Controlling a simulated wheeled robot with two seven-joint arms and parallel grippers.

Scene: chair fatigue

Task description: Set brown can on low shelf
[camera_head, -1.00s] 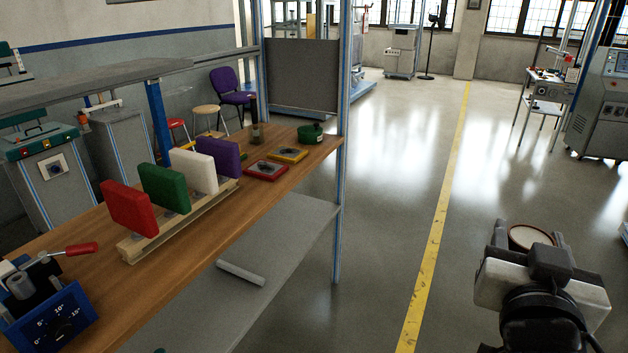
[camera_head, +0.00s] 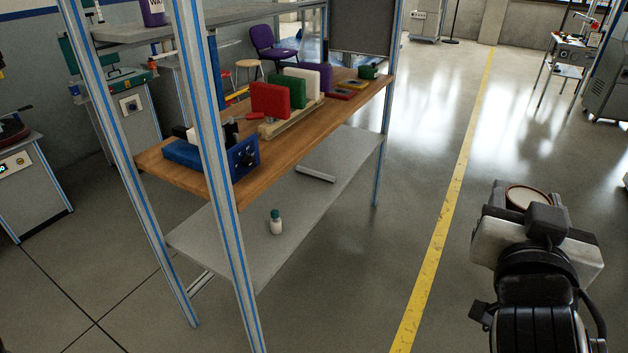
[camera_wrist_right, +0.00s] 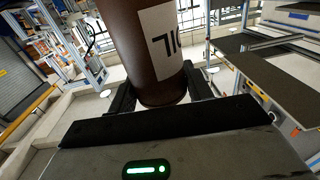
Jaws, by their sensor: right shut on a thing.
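My right gripper (camera_head: 522,208) is at the lower right of the head view, out over the floor and well apart from the workbench. It is shut on the brown can (camera_head: 527,197); only the can's pale round top and brown rim show there. In the right wrist view the brown can (camera_wrist_right: 138,50) stands between the fingers, with a white label bearing dark letters. The low shelf (camera_head: 325,215) is the grey board under the wooden bench top. My left gripper is not in view.
Blue-striped posts (camera_head: 222,190) frame the near end. The wooden top (camera_head: 270,145) holds coloured blocks and a blue device. The floor by the yellow line is clear.

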